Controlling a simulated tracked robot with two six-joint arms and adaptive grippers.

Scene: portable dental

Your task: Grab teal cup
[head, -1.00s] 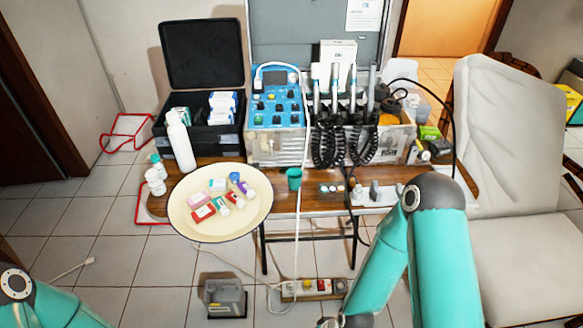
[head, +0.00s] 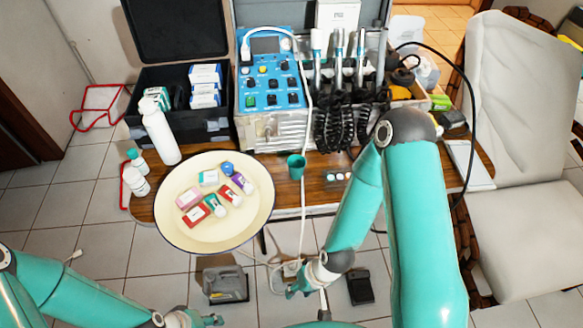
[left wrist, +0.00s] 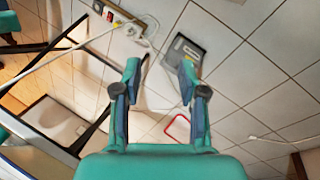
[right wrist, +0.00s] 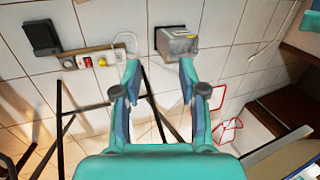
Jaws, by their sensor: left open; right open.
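The teal cup (head: 296,166) stands upright on the wooden table, just right of the round cream tray, in the head view. It does not show clearly in either wrist view. My right gripper (head: 296,291) is below and in front of the table edge, well apart from the cup. In the right wrist view my right gripper (right wrist: 160,82) is open and empty above the floor. My left gripper (head: 218,320) is at the bottom of the head view, partly cut off. In the left wrist view my left gripper (left wrist: 160,82) is open and empty.
The cream tray (head: 240,226) holds several small boxes and bottles. A white cable (head: 305,205) hangs close to the cup's right.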

